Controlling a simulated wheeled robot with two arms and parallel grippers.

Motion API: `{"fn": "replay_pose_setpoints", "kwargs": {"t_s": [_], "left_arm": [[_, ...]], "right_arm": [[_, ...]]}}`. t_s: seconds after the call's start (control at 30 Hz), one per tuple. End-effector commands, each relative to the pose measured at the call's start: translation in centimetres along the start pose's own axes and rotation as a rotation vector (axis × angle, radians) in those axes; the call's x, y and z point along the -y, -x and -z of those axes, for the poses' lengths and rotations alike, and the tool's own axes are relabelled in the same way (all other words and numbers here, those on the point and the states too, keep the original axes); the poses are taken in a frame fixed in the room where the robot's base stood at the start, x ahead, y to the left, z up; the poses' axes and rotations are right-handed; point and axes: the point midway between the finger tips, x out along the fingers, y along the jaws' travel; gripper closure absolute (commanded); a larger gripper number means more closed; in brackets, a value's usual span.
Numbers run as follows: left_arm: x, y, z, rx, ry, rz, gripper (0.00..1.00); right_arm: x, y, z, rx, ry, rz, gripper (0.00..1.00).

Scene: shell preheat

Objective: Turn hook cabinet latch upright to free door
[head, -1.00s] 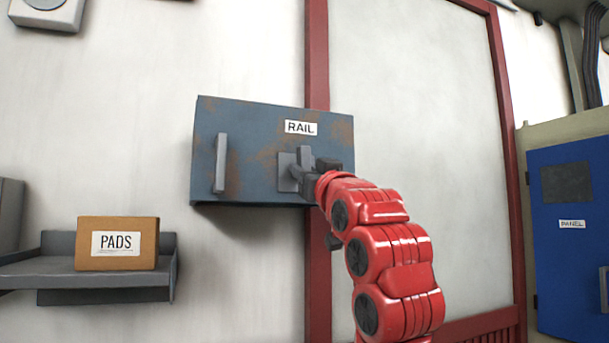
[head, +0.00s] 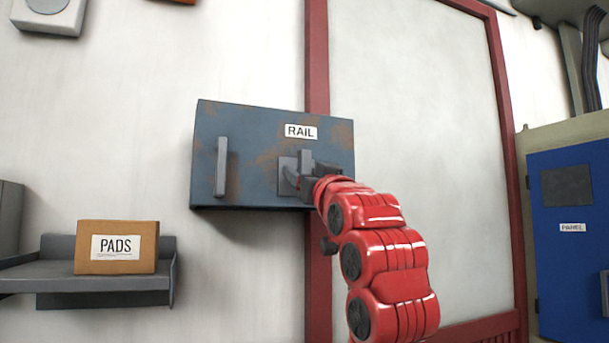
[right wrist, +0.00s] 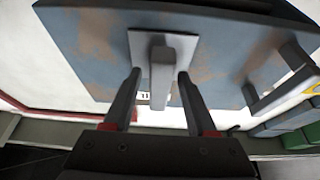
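The blue-grey rusty cabinet marked RAIL (head: 255,140) hangs on the wall, its door shut. In the right wrist view the latch bar (right wrist: 160,70) lies between my two finger lines. My right gripper (head: 306,180) is at the latch, its fingers partly hiding the bar's lower part. In the wrist view the fingers (right wrist: 158,90) are apart, one on each side of the bar, with visible gaps. My left gripper is not in view.
A vertical grey door handle (head: 221,166) sticks out at the cabinet's left. A shelf (head: 105,284) with a PADS box (head: 117,247) is at lower left. A blue panel cabinet (head: 570,240) stands at right. The wall below the RAIL cabinet is clear.

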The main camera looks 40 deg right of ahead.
Motion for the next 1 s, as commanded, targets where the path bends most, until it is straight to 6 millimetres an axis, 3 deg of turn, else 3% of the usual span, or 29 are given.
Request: {"fn": "replay_pose_setpoints", "kwargs": {"t_s": [0.17,0.33,0.6,0.8,1.0], "left_arm": [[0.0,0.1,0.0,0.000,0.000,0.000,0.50],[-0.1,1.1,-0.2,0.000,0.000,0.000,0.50],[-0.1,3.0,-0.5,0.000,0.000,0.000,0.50],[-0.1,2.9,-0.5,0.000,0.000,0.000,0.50],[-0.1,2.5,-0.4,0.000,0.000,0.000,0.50]], "right_arm": [[0.0,0.1,0.0,-0.001,0.000,0.000,0.43],[-0.1,2.1,-0.3,0.000,0.000,-0.002,0.43],[-0.1,9.0,-0.2,-0.005,0.005,-0.003,0.43],[-0.3,13.9,0.2,-0.007,0.006,-0.007,0.43],[-0.2,16.5,0.3,-0.005,0.003,-0.005,0.43]]}}
